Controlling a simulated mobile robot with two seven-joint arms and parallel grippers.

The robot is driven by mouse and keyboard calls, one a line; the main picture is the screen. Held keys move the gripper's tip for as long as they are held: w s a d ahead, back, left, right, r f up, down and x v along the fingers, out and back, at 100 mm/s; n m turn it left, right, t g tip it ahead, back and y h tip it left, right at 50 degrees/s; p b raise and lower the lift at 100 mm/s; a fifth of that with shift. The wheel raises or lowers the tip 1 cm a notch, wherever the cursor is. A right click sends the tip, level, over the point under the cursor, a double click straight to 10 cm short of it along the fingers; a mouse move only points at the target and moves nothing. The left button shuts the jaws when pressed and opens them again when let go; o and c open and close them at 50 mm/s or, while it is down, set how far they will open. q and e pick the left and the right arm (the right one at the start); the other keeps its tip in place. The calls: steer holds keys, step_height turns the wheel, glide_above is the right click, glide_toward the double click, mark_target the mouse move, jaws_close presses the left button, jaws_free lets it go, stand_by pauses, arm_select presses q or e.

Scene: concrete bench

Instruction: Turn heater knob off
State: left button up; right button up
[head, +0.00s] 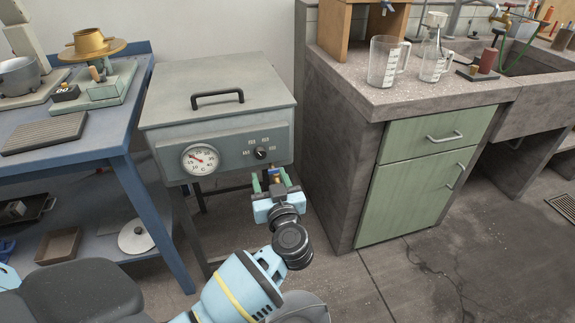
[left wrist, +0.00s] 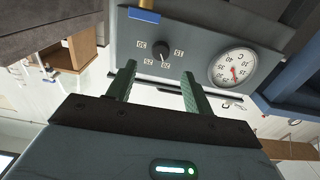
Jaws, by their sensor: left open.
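The heater (head: 219,95) is a grey box with a lid and black handle. Its front panel has a round white dial (head: 200,160) with a red needle and a small black knob (head: 261,153) among printed numbers. My left gripper (head: 268,178) is open, just below and in front of the knob. In the left wrist view the panel appears upside down; the knob (left wrist: 153,52) shows just beyond and between the green fingertips (left wrist: 157,70), which appear apart from it. The knob's exact pointer setting is too small to read surely. My right gripper is not in view.
A blue table (head: 130,85) with a scale and pots stands at left. A concrete counter (head: 345,75) with beakers and a green cabinet (head: 415,195) stands close at right. A small blue-and-tan piece (left wrist: 143,15) sits by the panel's edge. Floor before the cabinet is clear.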

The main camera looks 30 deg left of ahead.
mark_target(261, 156)
arm_select(q)
steer(key=b+x, duration=0.2)
steer(key=x, duration=0.5)
steer(key=shift+a, duration=0.1)
steer(key=shift+w+a, duration=0.2)
steer(key=shift+a, duration=0.1)
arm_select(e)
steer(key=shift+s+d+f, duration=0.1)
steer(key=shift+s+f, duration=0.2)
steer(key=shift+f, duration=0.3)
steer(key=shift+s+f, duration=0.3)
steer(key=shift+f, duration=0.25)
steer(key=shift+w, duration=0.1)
arm_select(q)
steer(key=c, duration=1)
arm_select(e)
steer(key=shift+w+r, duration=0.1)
